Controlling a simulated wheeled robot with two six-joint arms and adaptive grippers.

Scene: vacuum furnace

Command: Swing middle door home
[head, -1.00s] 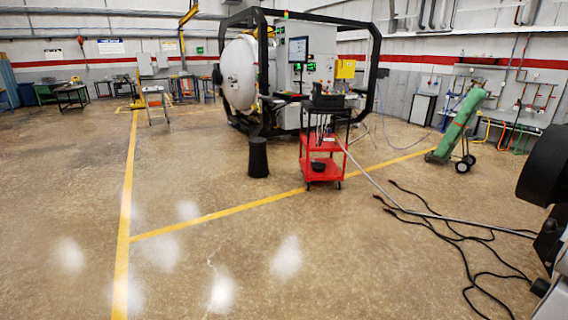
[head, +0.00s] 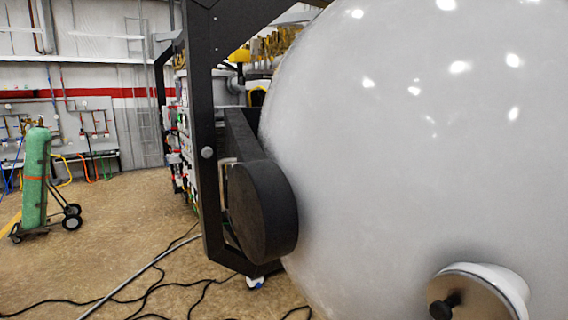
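A large, glossy white domed door (head: 420,150) fills the right half of the head view, close to me. Its right and top edges run out of the picture. A thick black round hinge piece (head: 262,210) sits at its left edge, joined to a black frame post (head: 205,140). A round flanged port (head: 475,295) with a dark knob is low on the dome. The door's rim and the chamber mouth are hidden, so I cannot tell how far it stands open. Neither of my grippers is in view.
A green gas cylinder (head: 36,180) on a wheeled cart stands at the left. Black cables (head: 150,290) and a grey hose (head: 140,275) lie on the floor near the frame. The floor (head: 120,220) between cart and frame is mostly open.

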